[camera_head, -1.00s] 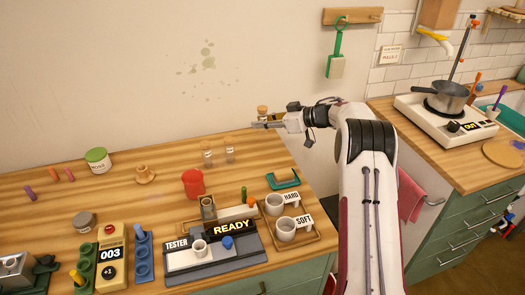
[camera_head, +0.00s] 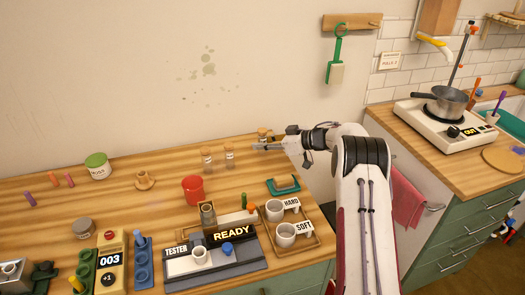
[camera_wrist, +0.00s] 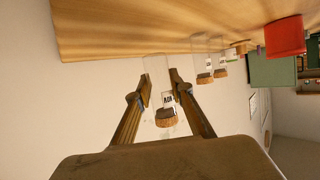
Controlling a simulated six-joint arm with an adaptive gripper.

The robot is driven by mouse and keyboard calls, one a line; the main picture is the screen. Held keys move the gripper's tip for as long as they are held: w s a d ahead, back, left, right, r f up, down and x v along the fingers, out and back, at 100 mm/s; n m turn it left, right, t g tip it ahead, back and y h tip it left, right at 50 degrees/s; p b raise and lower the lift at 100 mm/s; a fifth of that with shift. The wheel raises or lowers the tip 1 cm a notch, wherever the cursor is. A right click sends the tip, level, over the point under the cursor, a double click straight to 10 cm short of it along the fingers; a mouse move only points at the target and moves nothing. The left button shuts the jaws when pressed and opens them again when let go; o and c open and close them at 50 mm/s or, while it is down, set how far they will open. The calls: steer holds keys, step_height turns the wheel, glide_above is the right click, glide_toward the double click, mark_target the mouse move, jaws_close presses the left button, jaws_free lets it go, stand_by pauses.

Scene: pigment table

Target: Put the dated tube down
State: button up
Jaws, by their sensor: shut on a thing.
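My gripper (camera_head: 262,147) is at the back right of the wooden table and shut on a corked glass tube (camera_head: 263,134). In the wrist view the tube (camera_wrist: 158,75) sits between the two fingers (camera_wrist: 160,97), with its brown cork and a small printed label towards the camera. The label is too small to read. The tube looks upright, its lower end close to the tabletop; I cannot tell whether it touches. Two similar corked tubes, one (camera_head: 207,159) further left and one (camera_head: 229,156) nearer, stand apart from it.
A red cup (camera_head: 193,190) stands in front of the tubes. A green bracket-like holder (camera_head: 284,187) and a tray with two grey cups (camera_head: 318,240) are nearer the front. The wall rises just behind.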

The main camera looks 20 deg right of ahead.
steer(key=shift+f, duration=1.6)
steer(key=shift+f, duration=0.15)
steer(key=o, duration=1)
steer(key=shift+c, duration=0.2)
steer(key=shift+r, duration=0.2)
steer(key=v, duration=1.2)
steer(key=shift+r, duration=0.1)
